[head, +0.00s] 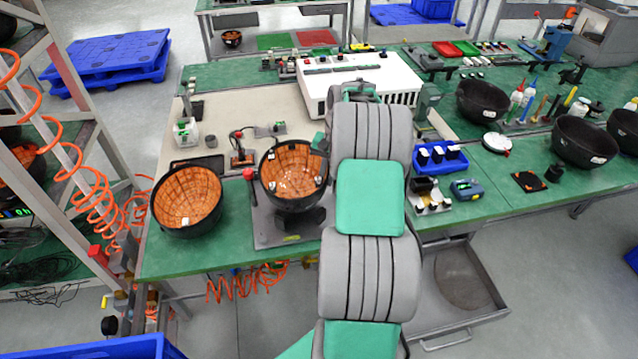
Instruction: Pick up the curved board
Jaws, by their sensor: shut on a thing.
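Two dark bowl-shaped pieces with orange, grid-lined curved boards inside show on the green bench. One curved board (186,197) lies in its bowl at the bench's left front corner. The other curved board (292,170) sits in a bowl on a grey fixture (272,236) with a red-knobbed lever, just left of my arm. My arm rises through the middle of the picture and covers the bench behind it. A small grey-green part touches or overlaps the right rim of the fixture's bowl; I cannot tell what it is. My gripper is hidden behind my arm.
A white box (361,82) stands behind my arm. A blue bin (440,158), bottles and several black bowls (483,101) fill the right side. A rack with coiled orange hoses (95,200) stands at left. An open grey drawer (455,290) juts out below the bench.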

